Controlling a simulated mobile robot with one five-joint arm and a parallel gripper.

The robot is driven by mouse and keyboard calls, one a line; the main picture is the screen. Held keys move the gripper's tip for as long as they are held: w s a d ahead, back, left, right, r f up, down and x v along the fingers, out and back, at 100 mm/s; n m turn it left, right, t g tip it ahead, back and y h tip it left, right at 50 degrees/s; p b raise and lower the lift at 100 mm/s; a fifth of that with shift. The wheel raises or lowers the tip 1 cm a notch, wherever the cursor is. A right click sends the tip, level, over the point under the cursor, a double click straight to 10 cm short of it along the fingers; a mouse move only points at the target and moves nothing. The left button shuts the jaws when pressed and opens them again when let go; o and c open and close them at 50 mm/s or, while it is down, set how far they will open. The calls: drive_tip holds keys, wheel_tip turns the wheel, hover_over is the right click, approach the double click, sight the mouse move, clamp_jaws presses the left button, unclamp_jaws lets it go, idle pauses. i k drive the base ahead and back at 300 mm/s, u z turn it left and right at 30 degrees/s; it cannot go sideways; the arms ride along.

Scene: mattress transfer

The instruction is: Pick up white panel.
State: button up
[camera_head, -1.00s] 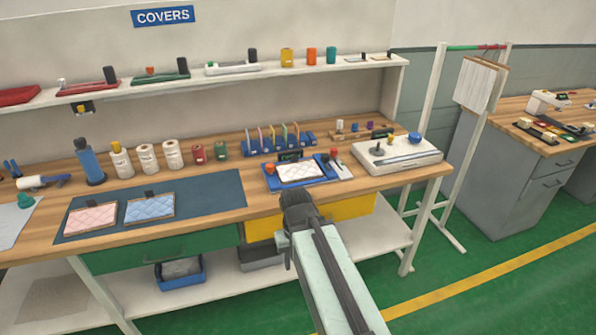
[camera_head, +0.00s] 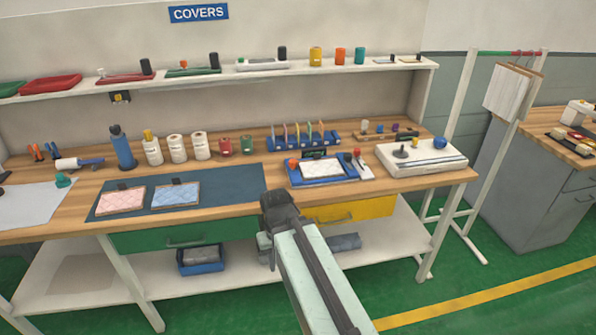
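A white quilted panel (camera_head: 321,169) lies on a blue tray-like stand (camera_head: 294,177) on the workbench, right of centre. A pink quilted panel (camera_head: 121,201) and a light blue quilted panel (camera_head: 175,196) lie on a dark blue mat (camera_head: 228,180) to its left. Each of these two has a dark clip at its back edge. My gripper (camera_head: 279,202) is at the bench's front edge, lower left of the white panel and apart from it in the picture. Its fingers are seen from behind, so their opening is hidden. I see nothing held in it.
A white device (camera_head: 422,160) with a blue knob stands right of the stand. A rack of coloured pieces (camera_head: 289,143) is behind it. Bottles and spools (camera_head: 178,148) line the bench's back. A drawer with a yellow front (camera_head: 356,209) is under the bench edge.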

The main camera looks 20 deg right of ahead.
sight(318, 169)
drive_tip(key=u, duration=3.35)
drive_tip(key=k, duration=2)
drive_tip(key=z, duration=1.5)
drive_tip(key=i, duration=1.7)
drive_tip(key=u, duration=0.05)
